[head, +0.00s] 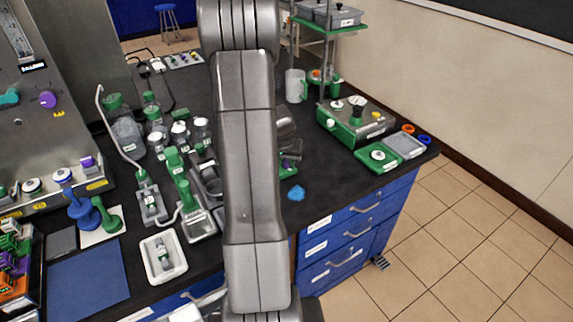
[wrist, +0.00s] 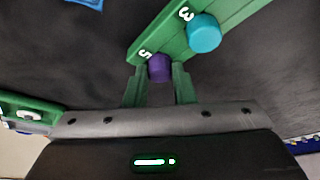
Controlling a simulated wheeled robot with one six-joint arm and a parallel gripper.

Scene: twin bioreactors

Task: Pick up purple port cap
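In the wrist view, the purple port cap (wrist: 160,68) sits at the position marked 5 on a green numbered holder (wrist: 222,16). A teal cap (wrist: 203,33) sits beside the number 3 on the same holder. The two green fingers of my gripper (wrist: 159,78) stand on either side of the purple cap, near its lower end in the picture. The gap between them is about as wide as the cap, and I cannot tell whether they touch it.
In the head view, a blue item (head: 295,194) lies on the black bench right of my arm. A green-and-grey device (head: 355,122) stands farther right. Bottles and green-handled tools crowd the bench left of my arm. A white tray (head: 163,257) is near the front edge.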

